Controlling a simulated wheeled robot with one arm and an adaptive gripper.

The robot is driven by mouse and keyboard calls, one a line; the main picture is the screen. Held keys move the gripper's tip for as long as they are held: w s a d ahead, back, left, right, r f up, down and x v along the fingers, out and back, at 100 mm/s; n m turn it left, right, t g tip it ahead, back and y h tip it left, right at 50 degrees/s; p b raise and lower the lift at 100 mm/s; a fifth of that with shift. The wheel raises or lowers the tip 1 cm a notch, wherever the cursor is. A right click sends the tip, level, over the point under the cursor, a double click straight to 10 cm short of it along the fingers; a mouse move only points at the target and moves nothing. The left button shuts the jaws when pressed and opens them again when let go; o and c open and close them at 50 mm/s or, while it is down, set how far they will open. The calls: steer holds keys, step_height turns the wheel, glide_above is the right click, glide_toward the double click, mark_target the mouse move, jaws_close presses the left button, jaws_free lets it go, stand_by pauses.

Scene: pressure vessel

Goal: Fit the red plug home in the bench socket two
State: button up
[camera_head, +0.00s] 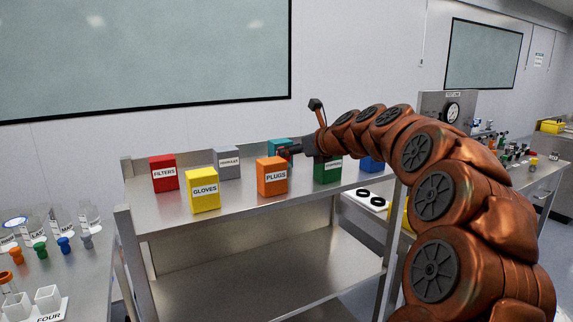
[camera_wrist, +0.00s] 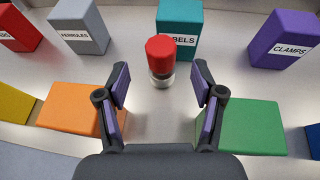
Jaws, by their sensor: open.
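The red plug (camera_wrist: 160,60), a red cap on a pale metallic lower part, stands upright on the steel shelf, in front of the teal LABELS box (camera_wrist: 181,28). My gripper (camera_wrist: 160,88) is open, its two purple-padded fingers spread on either side of the line to the plug. The plug shows just beyond the fingertips and nothing is held. In the head view my gripper (camera_head: 284,152) is low over the shelf behind the orange PLUGS box (camera_head: 272,178), and the plug cannot be made out there. I cannot identify bench socket two in either view.
The shelf (camera_head: 235,218) holds several boxes: red FILTERS (camera_head: 164,174), yellow GLOVES (camera_head: 203,191), grey FERRULES (camera_head: 228,163), green (camera_head: 327,169), and purple CLAMPS (camera_wrist: 285,40). A white plate with black rings (camera_head: 372,200) lies to the right. A FOUR-labelled block (camera_head: 45,312) is lower left.

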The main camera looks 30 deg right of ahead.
steer(key=p+x, duration=0.1)
steer(key=x, duration=0.4)
steer(key=shift+w+d+f, duration=0.1)
steer(key=shift+w+f, duration=0.05)
steer(key=shift+w, duration=0.2)
steer(key=shift+c, duration=0.5)
jaws_close()
